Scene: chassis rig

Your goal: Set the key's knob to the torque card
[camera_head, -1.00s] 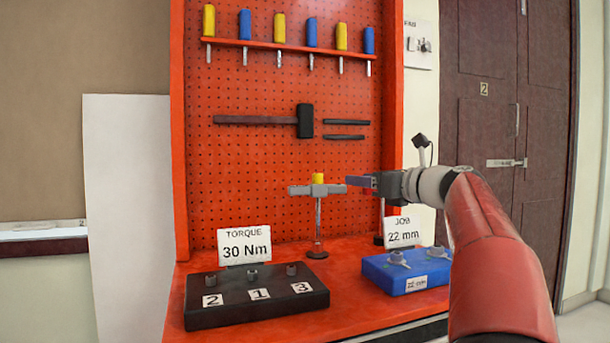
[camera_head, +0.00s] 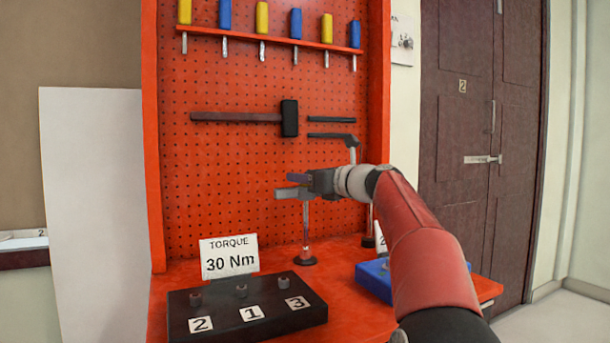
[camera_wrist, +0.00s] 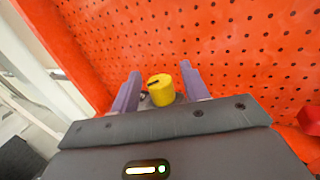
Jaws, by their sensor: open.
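The torque card (camera_head: 229,257) is white and reads "TORQUE 30 Nm". The key has a grey head (camera_head: 288,193) on a thin upright stand (camera_head: 306,232). Its yellow knob (camera_wrist: 161,92) has a dark mark on top and shows in the wrist view; in the head view my gripper hides it. My gripper (camera_head: 296,178) is at the key's head. In the wrist view my open gripper (camera_wrist: 160,72) has one purple finger on each side of the knob, with small gaps. Any scale on the key cannot be read.
A black block (camera_head: 245,308) with sockets numbered 2, 1 and 3 stands in front of the torque card. A blue block (camera_head: 373,280) is partly behind my arm. The red pegboard (camera_head: 230,160) rises behind, with a hammer (camera_head: 288,118) and several screwdrivers (camera_head: 262,18).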

